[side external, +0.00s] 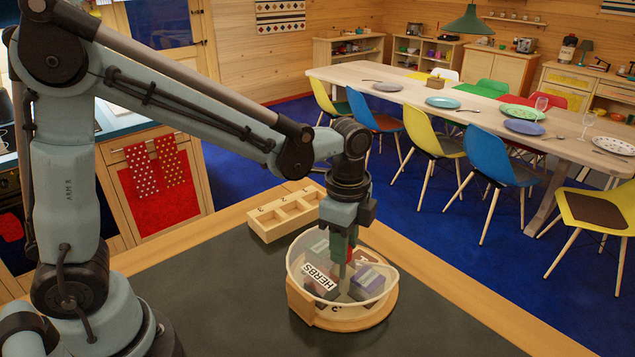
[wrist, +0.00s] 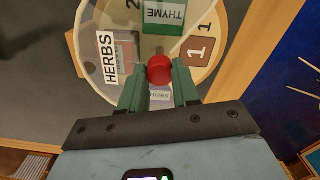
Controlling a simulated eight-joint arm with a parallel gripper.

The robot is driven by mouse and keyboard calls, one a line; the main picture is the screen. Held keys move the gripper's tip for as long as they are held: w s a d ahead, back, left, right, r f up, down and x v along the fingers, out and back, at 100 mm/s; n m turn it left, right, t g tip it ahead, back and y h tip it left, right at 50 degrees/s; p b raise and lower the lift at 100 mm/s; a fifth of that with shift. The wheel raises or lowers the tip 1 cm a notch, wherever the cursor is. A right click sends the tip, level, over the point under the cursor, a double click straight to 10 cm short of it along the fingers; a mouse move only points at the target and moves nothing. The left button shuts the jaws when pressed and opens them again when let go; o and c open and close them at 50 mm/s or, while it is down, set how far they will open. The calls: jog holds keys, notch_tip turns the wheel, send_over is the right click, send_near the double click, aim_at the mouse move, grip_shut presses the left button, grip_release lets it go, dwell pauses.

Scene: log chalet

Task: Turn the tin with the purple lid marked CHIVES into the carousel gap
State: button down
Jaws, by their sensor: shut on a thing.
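My gripper (side external: 345,262) reaches down into the round carousel (side external: 383,312), which has a clear wall on a wooden base. In the wrist view its fingers (wrist: 159,82) are shut on the red knob (wrist: 159,68) at the carousel's middle. A tin with a purple lid (side external: 369,279) sits inside at the right in the side view; its lettering is too small to read. In the wrist view a pale purple label (wrist: 160,96) shows between the fingers, partly hidden. A green THYME label (wrist: 164,16) lies on the far side. I cannot make out the gap clearly.
A white HERBS label (side external: 320,279) is at the carousel's left. A brown tile marked 1 (wrist: 201,51) shows in the wrist view. A wooden tray with compartments (side external: 268,229) stands behind the carousel. The dark counter top (side external: 440,325) is clear at the right.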

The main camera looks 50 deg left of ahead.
jog(key=shift+n, duration=0.3)
jog(key=n, duration=0.3)
jog(key=shift+n, duration=0.4)
jog(key=n, duration=0.9)
jog(key=shift+d+n, duration=0.1)
jog(key=shift+n, duration=1.8)
jog(key=c, duration=0.8)
grip_release()
